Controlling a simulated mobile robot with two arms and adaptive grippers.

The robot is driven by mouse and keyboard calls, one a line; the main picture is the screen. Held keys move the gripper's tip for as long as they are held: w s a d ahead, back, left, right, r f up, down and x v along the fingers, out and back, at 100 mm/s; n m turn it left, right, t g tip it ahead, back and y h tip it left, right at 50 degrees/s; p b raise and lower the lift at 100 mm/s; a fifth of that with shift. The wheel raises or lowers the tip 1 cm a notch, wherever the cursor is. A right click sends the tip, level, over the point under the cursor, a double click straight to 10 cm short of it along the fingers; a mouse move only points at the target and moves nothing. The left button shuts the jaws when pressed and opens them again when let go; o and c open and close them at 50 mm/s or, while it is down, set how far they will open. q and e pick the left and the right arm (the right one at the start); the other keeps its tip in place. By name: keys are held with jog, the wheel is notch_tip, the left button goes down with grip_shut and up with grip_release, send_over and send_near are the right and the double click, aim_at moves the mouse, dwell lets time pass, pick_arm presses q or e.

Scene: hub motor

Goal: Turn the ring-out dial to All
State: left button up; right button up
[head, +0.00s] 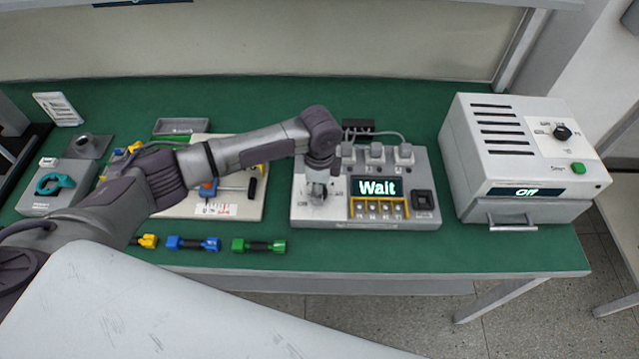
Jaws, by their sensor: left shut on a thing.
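The grey test box (330,215) stands on the green bench, with a lit screen (377,187) reading "Wait". My left arm reaches across from the left, and my left gripper (316,190) points down at the left part of the box's top panel, beside the screen. It is shut on a small knob there, which I take as the ring-out dial. The fingers and wrist hide most of the dial, so its setting cannot be read. My right gripper is not in view.
A grey-white oven-like unit (500,150) with a screen reading "Off" stands at the right.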

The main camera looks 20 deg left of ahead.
pick_arm(q)
jog(key=m+p, duration=0.1)
jog(key=m, duration=0.4)
jog(key=shift+m, duration=0.3)
jog(key=m, duration=0.5)
jog(key=shift+m, duration=0.3)
jog(key=m, duration=0.6)
jog(key=m+b, duration=0.1)
jog(key=m, duration=0.5)
jog(key=shift+m+b, duration=0.3)
jog(key=shift+b, duration=0.05)
jog(key=shift+f+m+b, duration=0.15)
jog(key=shift+m+b, duration=0.15)
jog(key=shift+m, duration=0.2)
jog(key=m+b, duration=0.4)
jog(key=b, duration=0.7)
jog(key=shift+m+b, duration=0.3)
jog(key=shift+b, duration=0.05)
